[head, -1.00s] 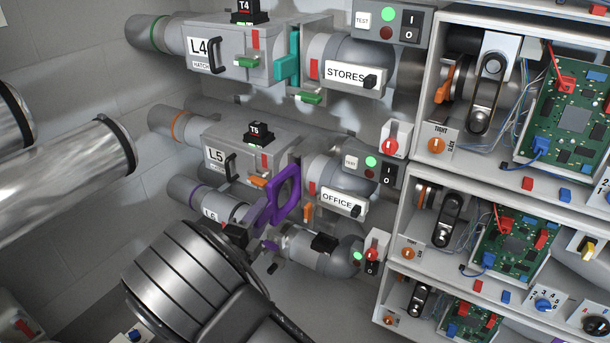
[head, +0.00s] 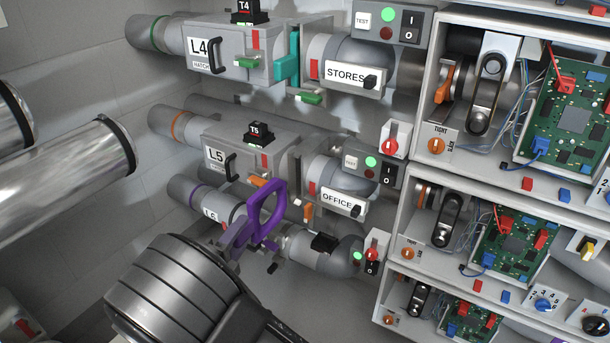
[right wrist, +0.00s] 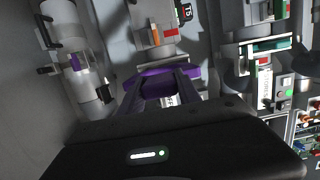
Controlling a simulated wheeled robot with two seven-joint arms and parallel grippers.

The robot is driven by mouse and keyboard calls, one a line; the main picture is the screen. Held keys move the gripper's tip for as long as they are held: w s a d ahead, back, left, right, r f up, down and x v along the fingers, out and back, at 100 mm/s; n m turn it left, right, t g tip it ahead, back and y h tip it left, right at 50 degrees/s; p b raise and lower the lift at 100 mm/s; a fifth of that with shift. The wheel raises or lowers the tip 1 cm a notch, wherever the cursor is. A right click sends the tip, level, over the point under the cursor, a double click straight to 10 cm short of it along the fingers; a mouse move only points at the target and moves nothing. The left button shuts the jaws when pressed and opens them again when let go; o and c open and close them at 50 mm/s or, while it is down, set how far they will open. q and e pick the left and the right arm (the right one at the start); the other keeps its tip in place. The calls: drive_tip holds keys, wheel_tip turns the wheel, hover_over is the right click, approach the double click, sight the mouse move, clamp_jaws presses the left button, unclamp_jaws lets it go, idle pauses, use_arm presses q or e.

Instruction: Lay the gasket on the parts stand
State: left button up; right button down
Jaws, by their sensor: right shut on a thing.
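The purple gasket (head: 254,212) is a ring with an open middle. It is held up in the air in front of the lower ducts, below the L5 unit and near the L6 duct. My right gripper (head: 238,237) is shut on its lower left side. In the right wrist view the gasket (right wrist: 150,72) lies across the fingertips. My left gripper is not in view. I cannot make out the parts stand in these frames.
The L5 unit (head: 225,150) with its OFFICE duct (head: 345,180) stands close behind the gasket. The L6 duct (head: 190,192) is close on the left. Open cabinets with green circuit boards (head: 520,240) fill the right. Shiny pipes (head: 70,180) stand at the left.

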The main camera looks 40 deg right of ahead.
drive_tip(key=shift+s+a, duration=0.1)
drive_tip(key=shift+a, duration=0.2)
